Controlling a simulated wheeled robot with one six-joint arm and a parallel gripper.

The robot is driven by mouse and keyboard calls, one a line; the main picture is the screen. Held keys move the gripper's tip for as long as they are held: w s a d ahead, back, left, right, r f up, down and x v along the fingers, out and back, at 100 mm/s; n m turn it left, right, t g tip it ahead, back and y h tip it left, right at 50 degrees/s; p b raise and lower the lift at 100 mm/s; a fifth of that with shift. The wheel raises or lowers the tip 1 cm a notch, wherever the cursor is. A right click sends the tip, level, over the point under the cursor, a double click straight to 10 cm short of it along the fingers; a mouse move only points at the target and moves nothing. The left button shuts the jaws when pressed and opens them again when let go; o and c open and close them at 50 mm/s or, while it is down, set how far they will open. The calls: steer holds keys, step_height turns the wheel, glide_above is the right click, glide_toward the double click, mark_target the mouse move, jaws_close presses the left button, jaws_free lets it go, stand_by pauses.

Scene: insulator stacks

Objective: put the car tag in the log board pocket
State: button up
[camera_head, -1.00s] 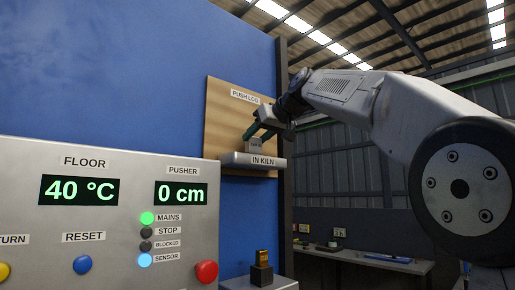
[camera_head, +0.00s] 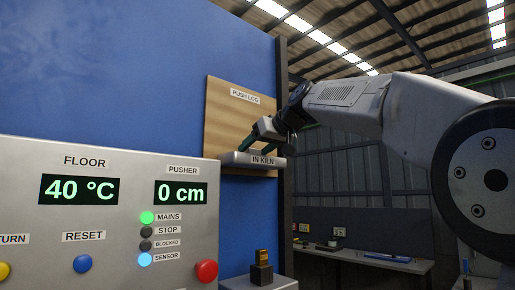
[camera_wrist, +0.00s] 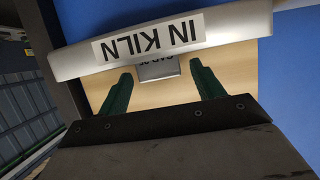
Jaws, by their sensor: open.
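The log board (camera_head: 228,122) is a tan panel on the blue wall, headed PUSH LOG. Its grey pocket (camera_head: 243,159) is labelled IN KILN. In the wrist view the pocket (camera_wrist: 85,62) appears upside down. The grey car tag (camera_wrist: 158,72) shows there with its lower part behind the pocket's front and its end sticking out; its lettering is only partly visible. My gripper (camera_wrist: 160,80) is open, with one green finger on each side of the tag and a gap at each. In the head view my gripper (camera_head: 257,138) is just above the pocket, and the tag cannot be made out.
A control panel (camera_head: 110,260) with readouts, lamps and buttons fills the lower left. A small dark block with a yellowish top (camera_head: 262,268) stands on a grey ledge (camera_head: 240,284) below the board. A workbench (camera_head: 350,257) is at the back right.

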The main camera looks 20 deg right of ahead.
steer(key=shift+r, duration=0.1)
steer(key=shift+s+d+r, duration=0.1)
steer(key=shift+s+r, duration=0.05)
steer(key=v, duration=1.1)
steer(key=shift+s, duration=0.25)
steer(key=shift+d, duration=0.1)
steer(key=s+f+m+g+h, duration=0.1)
steer(key=s+f+g, duration=0.2)
steer(key=s+f, duration=0.7)
steer(key=s+f+m+g+h, duration=0.2)
steer(key=s+f, duration=0.9)
steer(key=f, duration=1.4)
steer(key=s+a+f+m+g+h, duration=0.1)
steer(key=s+f+g, duration=0.5)
steer(key=f, duration=1.1)
steer(key=s+h, duration=0.1)
steer(key=s, duration=0.3)
steer(key=shift+s+f+m, duration=0.25)
steer(key=shift+s+m, duration=0.05)
steer(key=shift+s, duration=0.1)
